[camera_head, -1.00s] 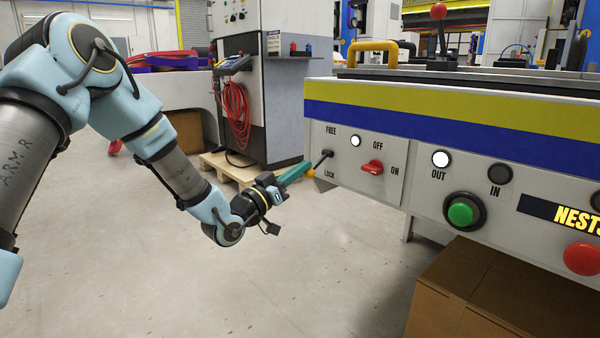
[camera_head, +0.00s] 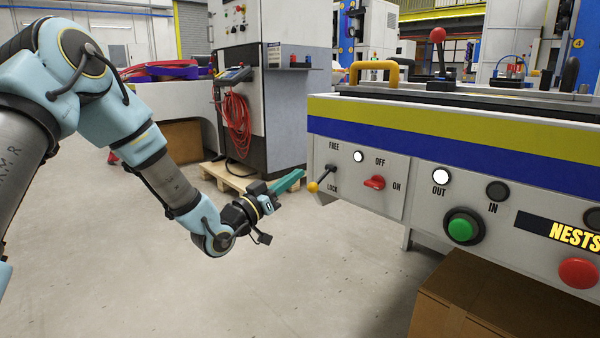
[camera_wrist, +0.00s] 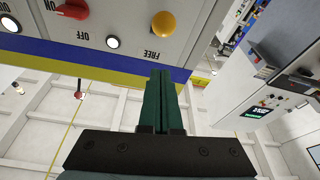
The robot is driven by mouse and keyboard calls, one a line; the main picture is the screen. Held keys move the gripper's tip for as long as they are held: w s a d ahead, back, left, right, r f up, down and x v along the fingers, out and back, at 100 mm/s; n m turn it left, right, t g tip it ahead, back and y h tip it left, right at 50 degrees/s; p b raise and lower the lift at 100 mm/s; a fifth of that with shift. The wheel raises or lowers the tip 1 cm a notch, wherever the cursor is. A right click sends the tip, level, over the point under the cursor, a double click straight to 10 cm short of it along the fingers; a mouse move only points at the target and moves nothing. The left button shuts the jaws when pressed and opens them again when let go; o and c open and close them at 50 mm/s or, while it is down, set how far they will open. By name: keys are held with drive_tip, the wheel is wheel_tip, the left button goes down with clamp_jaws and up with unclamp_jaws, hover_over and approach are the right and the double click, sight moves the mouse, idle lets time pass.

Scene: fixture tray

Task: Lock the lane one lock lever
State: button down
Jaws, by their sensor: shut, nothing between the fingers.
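The lock lever (camera_head: 323,178) is on the left end of the front panel, between the FREE and LOCK labels. It slants down and out to the left, its yellow knob (camera_head: 313,187) level with LOCK in the picture. My gripper (camera_head: 301,174) has green fingers, shut and empty, just above and left of the knob, apparently apart from it. In the wrist view the fingertips (camera_wrist: 160,75) point at the panel near the upside-down FREE label, and the knob (camera_wrist: 164,25) is beyond them. Whether this lever is lane one's is not legible.
A red switch (camera_head: 374,182) marked OFF and ON sits right of the lever, with a lit white lamp (camera_head: 358,156) above it. Farther right are a lit OUT lamp (camera_head: 440,175) and a green button (camera_head: 462,227). A cardboard box (camera_head: 470,300) stands below. Floor under my arm is clear.

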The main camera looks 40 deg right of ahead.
drive_tip(key=v, duration=0.6)
drive_tip(key=shift+f, duration=0.25)
